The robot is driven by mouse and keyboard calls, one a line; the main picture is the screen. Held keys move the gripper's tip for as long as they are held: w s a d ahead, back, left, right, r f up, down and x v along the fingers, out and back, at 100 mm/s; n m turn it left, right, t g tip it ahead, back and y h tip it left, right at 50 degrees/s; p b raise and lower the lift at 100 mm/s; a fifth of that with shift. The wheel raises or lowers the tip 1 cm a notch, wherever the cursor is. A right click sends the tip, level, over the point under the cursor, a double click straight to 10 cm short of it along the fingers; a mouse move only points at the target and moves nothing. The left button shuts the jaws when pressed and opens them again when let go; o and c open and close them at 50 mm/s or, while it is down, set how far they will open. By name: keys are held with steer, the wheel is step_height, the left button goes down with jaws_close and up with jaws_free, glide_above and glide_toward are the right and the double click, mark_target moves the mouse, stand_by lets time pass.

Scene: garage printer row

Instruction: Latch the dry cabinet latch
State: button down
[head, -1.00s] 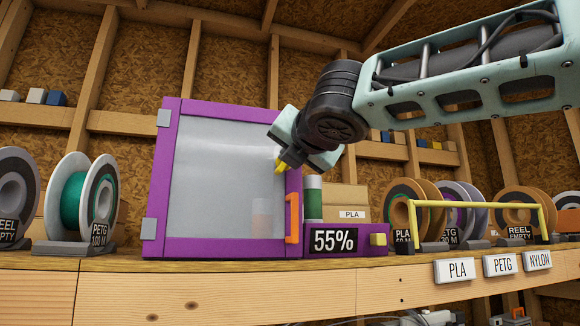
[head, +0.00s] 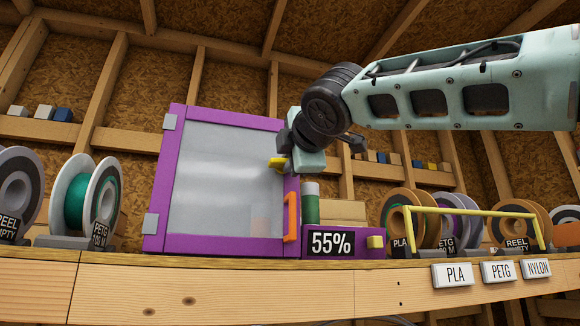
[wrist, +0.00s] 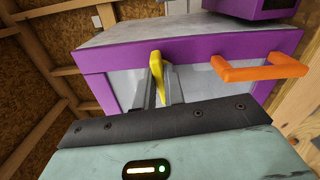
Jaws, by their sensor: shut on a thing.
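The dry cabinet (head: 225,245) has a purple frame, a closed-looking clear door and an orange handle (head: 291,217) on its right side. The yellow latch (head: 276,164) sits at the door's right frame, above the handle. My gripper (head: 285,160) is at the latch and shut on it. In the wrist view, the latch (wrist: 157,70) stands between my two grey fingers (wrist: 160,88), with its tip reaching over the purple frame edge (wrist: 205,46). The orange handle (wrist: 258,70) is to the right there. My fingers partly hide the latch's lower part.
A purple base with a 55% display (head: 331,243) and a yellow knob stands right of the cabinet. A green-and-grey cylinder (head: 311,205) is behind it. Reels flank the cabinet, and a yellow rail (head: 470,211) stands at the right. The bench front is clear.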

steer(key=shift+f+m+b, duration=0.1)
steer(key=shift+m+b, duration=0.2)
steer(key=shift+m, duration=0.3)
steer(key=c, duration=1.5)
jaws_free()
steer(key=shift+s, duration=0.1)
steer(key=b+v, duration=0.5)
steer(key=v, duration=1.2)
steer(key=shift+s+d, duration=0.1)
